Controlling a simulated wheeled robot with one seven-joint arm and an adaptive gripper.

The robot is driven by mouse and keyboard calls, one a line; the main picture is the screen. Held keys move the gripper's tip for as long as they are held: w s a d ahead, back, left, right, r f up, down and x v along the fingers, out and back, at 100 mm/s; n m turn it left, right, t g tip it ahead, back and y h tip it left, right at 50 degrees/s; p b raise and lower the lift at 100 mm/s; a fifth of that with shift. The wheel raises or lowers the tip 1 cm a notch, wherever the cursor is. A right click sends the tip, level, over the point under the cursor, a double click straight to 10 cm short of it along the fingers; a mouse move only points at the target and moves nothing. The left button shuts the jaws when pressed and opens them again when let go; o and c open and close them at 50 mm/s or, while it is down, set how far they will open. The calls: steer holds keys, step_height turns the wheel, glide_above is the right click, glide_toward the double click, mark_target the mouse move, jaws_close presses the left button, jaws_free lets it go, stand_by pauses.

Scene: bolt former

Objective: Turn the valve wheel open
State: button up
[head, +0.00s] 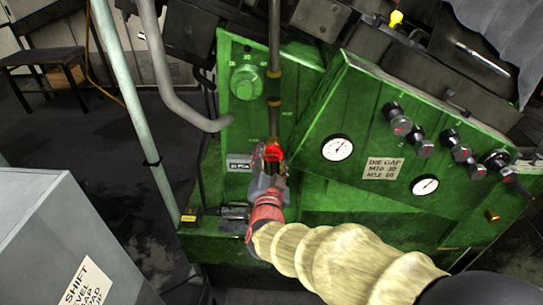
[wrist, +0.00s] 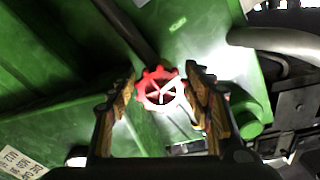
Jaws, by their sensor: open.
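The red valve wheel (wrist: 161,89) with spokes shows in the wrist view, on a dark pipe against the green machine. My gripper (wrist: 160,98) is open, with one finger on each side of the wheel in that view. I cannot tell whether the fingers touch its rim. In the head view, part of the red wheel (head: 274,153) shows at the lower end of the vertical pipe. My gripper (head: 268,160) is right at it and hides much of it. My arm, in a pale ribbed sleeve, reaches in from the lower right.
The green machine panel (head: 309,160) has gauges (head: 337,147) and several black knobs (head: 402,125) to the right of the wheel. A green round knob (head: 246,81) sits above left. A grey pipe (head: 176,85) curves in on the left. A grey cabinet (head: 70,245) stands at lower left.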

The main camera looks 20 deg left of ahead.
steer(key=v, duration=1.2)
steer(key=shift+w+a+r+n+p, duration=0.15)
steer(key=shift+w+a+n+p, duration=0.25)
steer(key=shift+w+n+p, duration=1.05)
steer(key=shift+w+a+r+n+p, duration=0.3)
steer(key=shift+w+n+p, duration=0.65)
steer(key=shift+w+p, duration=1)
steer(key=shift+w+a+r+n+p, duration=0.1)
steer(key=shift+w+a+n+p, duration=0.4)
steer(key=shift+w+n+p, duration=1.1)
steer(key=shift+w+m+b, duration=0.3)
steer(key=shift+w+m, duration=0.05)
steer(key=shift+m, duration=0.05)
steer(key=shift+c, duration=0.8)
